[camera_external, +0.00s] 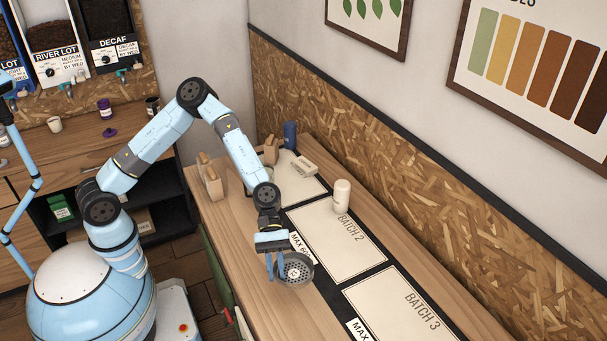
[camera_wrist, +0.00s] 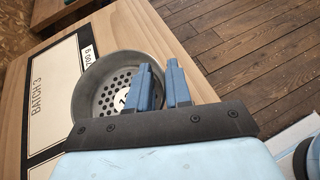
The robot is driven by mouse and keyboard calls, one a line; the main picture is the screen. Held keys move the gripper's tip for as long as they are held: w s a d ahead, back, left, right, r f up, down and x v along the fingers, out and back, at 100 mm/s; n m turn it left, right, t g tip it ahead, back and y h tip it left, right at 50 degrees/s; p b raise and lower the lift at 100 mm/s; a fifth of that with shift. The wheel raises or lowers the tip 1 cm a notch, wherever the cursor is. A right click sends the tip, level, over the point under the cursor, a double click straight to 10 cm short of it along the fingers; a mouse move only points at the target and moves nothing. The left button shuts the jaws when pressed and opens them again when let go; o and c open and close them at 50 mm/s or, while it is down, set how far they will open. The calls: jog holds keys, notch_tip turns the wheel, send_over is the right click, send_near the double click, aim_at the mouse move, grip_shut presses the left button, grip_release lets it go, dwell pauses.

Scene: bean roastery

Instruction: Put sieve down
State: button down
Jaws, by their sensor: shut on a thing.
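The sieve (camera_external: 296,268) is a grey metal bowl with small round holes in its bottom. In the external view it is at my gripper (camera_external: 271,268), over the front part of the wooden bench (camera_external: 245,245). In the wrist view the sieve (camera_wrist: 84,92) shows left of the two blue fingers of my gripper (camera_wrist: 160,68). The gripper is shut on the sieve; the exact grip point is partly hidden. I cannot tell whether the sieve touches the bench. Part of the sieve is hidden by my gripper's dark bar in the wrist view.
The BATCH 2 mat (camera_external: 325,240) and BATCH 3 mat (camera_external: 385,306) lie along the bench. A white bottle (camera_external: 341,196) stands at the BATCH 2 mat's far edge. A blue cylinder (camera_external: 290,135), wooden pieces (camera_external: 211,178) and a pale object (camera_external: 304,168) are farther back. BATCH 3 looks clear.

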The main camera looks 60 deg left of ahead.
aim_at(301, 278)
jog(key=w+d+f, duration=0.2)
jog(key=w+d, duration=0.1)
jog(key=w+d+f, duration=0.1)
jog(key=w, duration=0.1)
jog(key=shift+d, duration=0.4)
jog(key=w+d+f, duration=0.1)
jog(key=w+f, duration=0.1)
jog(key=f, duration=0.1)
jog(key=w+d+f, duration=0.1)
jog(key=f, duration=0.1)
jog(key=shift+w+d+f, duration=0.1)
jog(key=shift+d, duration=0.25)
jog(key=shift+w+d+f, duration=0.1)
jog(key=shift+d+f, duration=0.05)
jog(key=shift+f, duration=0.15)
jog(key=shift+w+f, duration=0.1)
jog(key=shift+f, duration=1.5)
jog(key=c, duration=1)
grip_release()
jog(key=shift+c, duration=0.2)
jog(key=v, duration=1.2)
